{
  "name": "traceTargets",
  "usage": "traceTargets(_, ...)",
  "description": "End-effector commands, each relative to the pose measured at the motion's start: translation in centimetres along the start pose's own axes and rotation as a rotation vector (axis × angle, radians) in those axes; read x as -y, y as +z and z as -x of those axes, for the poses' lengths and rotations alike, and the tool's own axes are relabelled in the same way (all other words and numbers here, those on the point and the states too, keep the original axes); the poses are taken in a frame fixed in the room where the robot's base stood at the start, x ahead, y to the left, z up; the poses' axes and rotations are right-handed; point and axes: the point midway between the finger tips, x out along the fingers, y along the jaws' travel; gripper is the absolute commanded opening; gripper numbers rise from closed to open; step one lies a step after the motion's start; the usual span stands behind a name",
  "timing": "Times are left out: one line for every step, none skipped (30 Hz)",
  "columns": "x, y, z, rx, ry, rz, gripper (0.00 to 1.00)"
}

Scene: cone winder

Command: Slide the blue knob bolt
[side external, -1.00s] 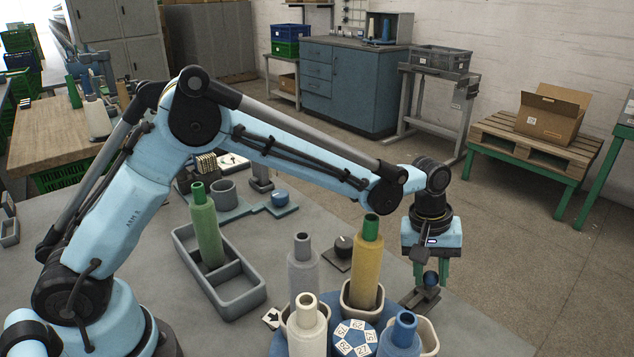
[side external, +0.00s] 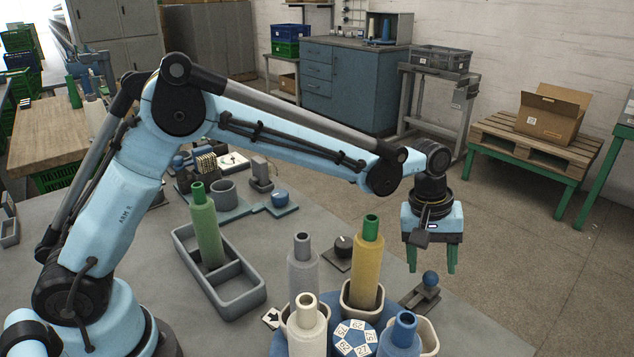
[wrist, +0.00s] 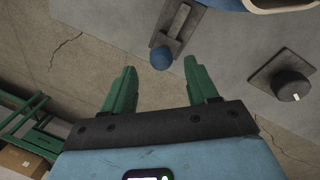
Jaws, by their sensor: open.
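The blue knob (side external: 430,279) sits on a grey bolt with a flat metal base (side external: 420,298), at the right edge of the table. In the wrist view the blue knob (wrist: 161,58) shows at the end of its dark slotted plate (wrist: 178,28), ahead of the fingertips. My gripper (side external: 432,270) has green fingers pointing down and spread apart, with nothing between them. It hangs above the bolt, apart from the knob. In the wrist view my gripper (wrist: 162,75) also shows open and empty.
A blue turntable (side external: 357,338) with several cups and yarn cones stands left of the bolt; the yellow cone (side external: 367,265) is tall and close to my gripper. A black dial (side external: 343,246) is farther back. A grey tray (side external: 240,295) holds a green cone (side external: 206,228). Open floor lies to the right.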

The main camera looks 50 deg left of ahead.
Motion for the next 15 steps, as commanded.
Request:
traceTargets(0.0, 0.0, 1.2, 0.0, 0.0, 0.001, 0.59)
traceTargets(0.0, 0.0, 1.8, 0.0, 0.0, 0.001, 0.59)
traceTargets(0.0, 0.0, 2.7, 0.0, 0.0, 0.001, 0.59)
traceTargets(0.0, 0.0, 3.3, 0.0, 0.0, 0.001, 0.59)
traceTargets(0.0, 0.0, 4.0, 0.0, 0.0, 0.001, 0.59)
traceTargets(0.0, 0.0, 4.8, 0.0, 0.0, 0.001, 0.59)
traceTargets(0.0, 0.0, 5.3, 0.0, 0.0, 0.001, 0.59)
traceTargets(0.0, 0.0, 5.9, 0.0, 0.001, 0.001, 0.59)
traceTargets(0.0, 0.0, 6.5, 0.0, 0.001, 0.001, 0.59)
traceTargets(0.0, 0.0, 7.0, 0.0, 0.001, 0.002, 0.59)
traceTargets(0.0, 0.0, 7.4, 0.0, 0.001, 0.002, 0.59)
traceTargets(0.0, -0.1, 7.9, 0.0, 0.001, 0.002, 0.59)
traceTargets(0.0, -0.1, 8.2, -0.001, 0.001, 0.002, 0.59)
traceTargets(0.0, -0.1, 8.4, -0.001, 0.001, 0.002, 0.59)
traceTargets(0.0, -0.1, 8.7, -0.001, 0.001, 0.002, 0.59)
